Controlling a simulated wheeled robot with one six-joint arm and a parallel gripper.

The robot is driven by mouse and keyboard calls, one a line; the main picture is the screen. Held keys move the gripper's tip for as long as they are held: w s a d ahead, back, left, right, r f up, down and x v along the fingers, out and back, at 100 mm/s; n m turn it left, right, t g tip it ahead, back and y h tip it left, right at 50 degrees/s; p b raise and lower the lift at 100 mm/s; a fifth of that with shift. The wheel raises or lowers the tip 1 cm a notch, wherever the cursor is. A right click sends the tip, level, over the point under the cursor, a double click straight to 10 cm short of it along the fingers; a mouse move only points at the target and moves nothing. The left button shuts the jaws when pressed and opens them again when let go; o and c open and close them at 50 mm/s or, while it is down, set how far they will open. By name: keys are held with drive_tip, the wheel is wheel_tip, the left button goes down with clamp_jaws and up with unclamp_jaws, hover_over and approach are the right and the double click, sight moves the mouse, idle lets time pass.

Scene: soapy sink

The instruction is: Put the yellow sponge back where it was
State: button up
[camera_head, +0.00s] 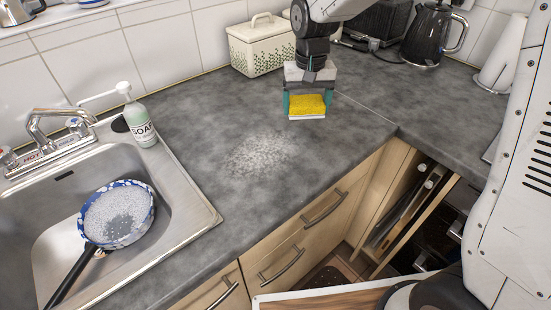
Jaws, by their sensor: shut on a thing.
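The yellow sponge (307,105) has a yellow upper part and a white lower layer. It is over the grey countertop towards the back right, in front of the cream bread bin. My gripper (306,102) comes down from above with a teal finger on each side of the sponge and is shut on it. I cannot tell whether the sponge touches the counter or is slightly above it.
A whitish speckled patch (257,155) marks the counter. The sink (160,205) holds a blue-rimmed pan (117,215); a soap bottle (140,122) stands beside the tap (60,130). The bread bin (261,45) and black kettle (428,35) stand behind. A cabinet below is open.

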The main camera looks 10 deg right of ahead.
drive_tip(key=s+a+n, duration=0.1)
drive_tip(key=s+a, duration=0.1)
drive_tip(key=s, duration=0.3)
drive_tip(key=s+a+n, duration=0.1)
drive_tip(key=s+a, duration=0.2)
drive_tip(key=s, duration=0.2)
drive_tip(key=s+a+r+n, duration=0.1)
drive_tip(key=s+a, duration=0.2)
drive_tip(key=s, duration=0.2)
drive_tip(key=shift+s+n, duration=0.25)
drive_tip(key=shift+n, duration=0.15)
drive_tip(key=s+f+n, duration=0.1)
drive_tip(key=s+n, duration=0.2)
drive_tip(key=s, duration=0.8)
hover_over(280, 162)
drive_tip(key=shift+f, duration=2.5)
drive_tip(key=shift+f, duration=0.25)
